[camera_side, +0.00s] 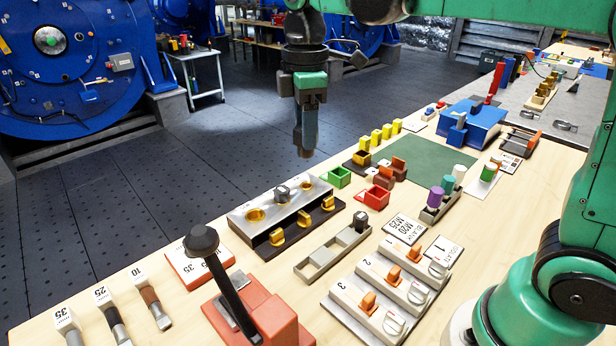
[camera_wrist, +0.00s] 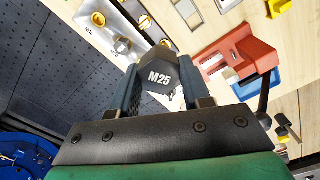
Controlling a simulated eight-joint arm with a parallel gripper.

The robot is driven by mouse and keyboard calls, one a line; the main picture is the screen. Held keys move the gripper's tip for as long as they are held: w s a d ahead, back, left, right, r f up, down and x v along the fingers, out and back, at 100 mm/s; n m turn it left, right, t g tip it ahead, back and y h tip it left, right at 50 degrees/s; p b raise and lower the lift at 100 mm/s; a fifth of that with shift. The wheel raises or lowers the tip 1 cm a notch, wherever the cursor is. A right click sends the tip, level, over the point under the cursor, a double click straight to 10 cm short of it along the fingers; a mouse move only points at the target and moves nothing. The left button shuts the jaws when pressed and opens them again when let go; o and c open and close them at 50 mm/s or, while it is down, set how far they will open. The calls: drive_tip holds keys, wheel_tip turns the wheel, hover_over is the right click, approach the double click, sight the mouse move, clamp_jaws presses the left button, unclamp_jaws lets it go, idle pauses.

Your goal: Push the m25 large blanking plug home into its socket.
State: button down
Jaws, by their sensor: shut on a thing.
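My gripper (camera_side: 305,150) hangs in the air behind and above the socket block, pointing down. In the wrist view its fingers (camera_wrist: 160,90) are shut on a dark hexagonal plug (camera_wrist: 158,78) marked M25, the m25 large blanking plug. The metal socket block (camera_side: 235,222) stands on the bench, with brass-ringed openings at its left (camera_side: 255,215) and right (camera_side: 307,185) ends and a dark hexagonal plug (camera_side: 282,192) seated between them. The held plug is well apart from the block. The block also shows beyond the fingers in the wrist view (camera_wrist: 110,38). The plug's lower end is hidden.
A grey rack (camera_side: 325,262) in front of the block holds one dark plug (camera_side: 361,220). A red lever tool (camera_side: 255,315) with a tall black handle stands at the front left.

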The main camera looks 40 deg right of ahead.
drive_tip(key=w+a+f+n, duration=0.5)
drive_tip(key=w+f+n, duration=0.2)
drive_tip(key=n, duration=0.5)
drive_tip(key=shift+w+f, duration=0.3)
drive_tip(key=shift+w, duration=0.55)
drive_tip(key=shift+d+f, duration=0.1)
drive_tip(key=shift+f, duration=2.8)
drive_tip(key=shift+f, duration=1.55)
drive_tip(key=shift+c, duration=1.6)
unclamp_jaws()
drive_tip(key=shift+r, duration=2.85)
